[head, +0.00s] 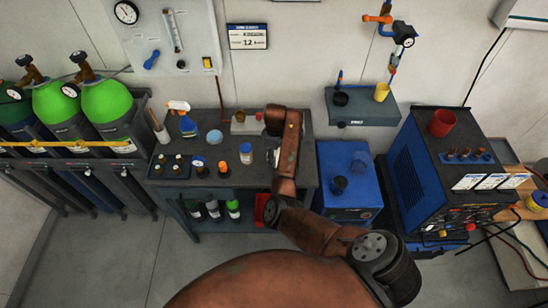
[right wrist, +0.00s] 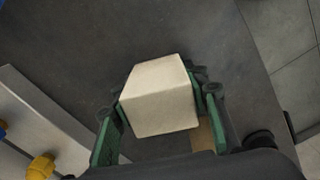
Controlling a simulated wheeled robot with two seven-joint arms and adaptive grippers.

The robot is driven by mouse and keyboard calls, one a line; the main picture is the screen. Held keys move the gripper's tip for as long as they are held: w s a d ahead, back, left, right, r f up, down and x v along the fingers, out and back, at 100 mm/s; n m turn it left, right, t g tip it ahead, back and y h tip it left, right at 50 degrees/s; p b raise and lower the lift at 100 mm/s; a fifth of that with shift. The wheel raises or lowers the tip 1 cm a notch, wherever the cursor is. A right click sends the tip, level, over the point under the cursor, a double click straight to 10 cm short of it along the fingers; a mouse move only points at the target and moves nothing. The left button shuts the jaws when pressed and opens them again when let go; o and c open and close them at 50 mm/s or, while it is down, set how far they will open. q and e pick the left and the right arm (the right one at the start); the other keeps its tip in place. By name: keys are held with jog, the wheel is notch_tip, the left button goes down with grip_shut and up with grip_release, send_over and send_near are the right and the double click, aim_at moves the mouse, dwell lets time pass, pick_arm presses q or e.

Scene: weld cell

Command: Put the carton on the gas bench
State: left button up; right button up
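The carton (right wrist: 160,95) is a plain cream box in the right wrist view. It sits between the green-padded fingers of my right gripper (right wrist: 162,98), which touch it on both sides. The dark grey bench top (head: 215,178) lies below it; I cannot tell whether the carton touches it. In the head view my right arm reaches over the right part of this bench, which stands beside the green gas cylinders. The gripper there is mostly hidden by the arm, with a pale sliver beside it. My left gripper is not in view.
The bench holds a spray bottle (head: 183,118), a white-lidded jar (head: 246,153), a blue-white disc (head: 214,137) and a tray of small bottles at its left. A blue cabinet (head: 347,195) stands right of the bench.

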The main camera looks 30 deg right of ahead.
jog(key=o, duration=0.4)
jog(key=shift+o, duration=0.2)
jog(key=shift+r, duration=0.3)
notch_tip(320, 180, up, 12)
jog(key=shift+f, duration=0.1)
dwell(0.4)
